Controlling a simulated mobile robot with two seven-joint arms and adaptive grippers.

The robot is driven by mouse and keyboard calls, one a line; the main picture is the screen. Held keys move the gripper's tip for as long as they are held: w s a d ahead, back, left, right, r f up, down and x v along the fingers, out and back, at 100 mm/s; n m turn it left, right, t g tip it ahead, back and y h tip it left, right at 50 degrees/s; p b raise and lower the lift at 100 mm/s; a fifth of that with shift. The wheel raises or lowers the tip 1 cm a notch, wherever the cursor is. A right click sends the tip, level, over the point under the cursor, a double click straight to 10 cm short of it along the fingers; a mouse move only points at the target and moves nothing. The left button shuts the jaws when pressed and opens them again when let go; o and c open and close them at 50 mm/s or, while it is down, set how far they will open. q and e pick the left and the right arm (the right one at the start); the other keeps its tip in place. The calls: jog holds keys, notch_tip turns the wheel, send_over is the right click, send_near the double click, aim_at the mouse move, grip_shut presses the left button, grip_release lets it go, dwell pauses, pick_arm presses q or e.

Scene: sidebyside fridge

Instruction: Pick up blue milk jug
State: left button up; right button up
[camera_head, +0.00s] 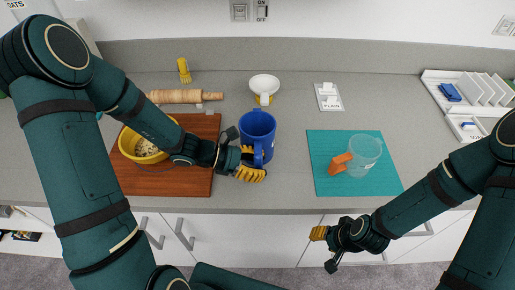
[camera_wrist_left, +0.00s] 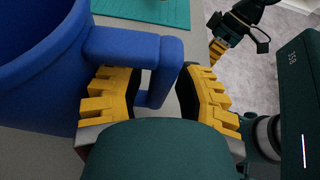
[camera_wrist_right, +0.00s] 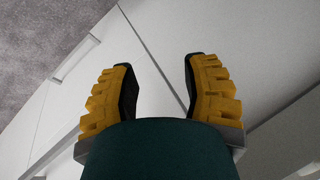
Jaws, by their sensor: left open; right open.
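The blue milk jug (camera_head: 257,128) stands upright on the grey counter, just right of the wooden board. Its handle faces the front of the counter. My left gripper (camera_head: 250,165) is at the jug's handle. In the left wrist view, the jug (camera_wrist_left: 38,75) fills the left side and its handle (camera_wrist_left: 150,50) reaches between the open yellow fingers of my left gripper (camera_wrist_left: 155,95). The fingers stand apart with a gap on the right side of the handle. My right gripper (camera_head: 318,240) is open and empty in front of the cabinets, also seen in the right wrist view (camera_wrist_right: 160,85).
A yellow bowl (camera_head: 128,146) is on the wooden board (camera_head: 198,183). The counter's front edge (camera_head: 290,211) is close.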

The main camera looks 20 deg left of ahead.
aim_at(259, 155)
pick_arm(q)
jog(key=shift+o, duration=0.3)
grip_shut()
jog(key=shift+r, duration=0.1)
jog(key=shift+r+p, duration=0.8)
notch_tip(259, 155, up, 7)
jog(key=p, duration=0.6)
jog(key=shift+r, duration=0.1)
jog(key=shift+r+p, duration=0.6)
jog(key=shift+p, duration=0.05)
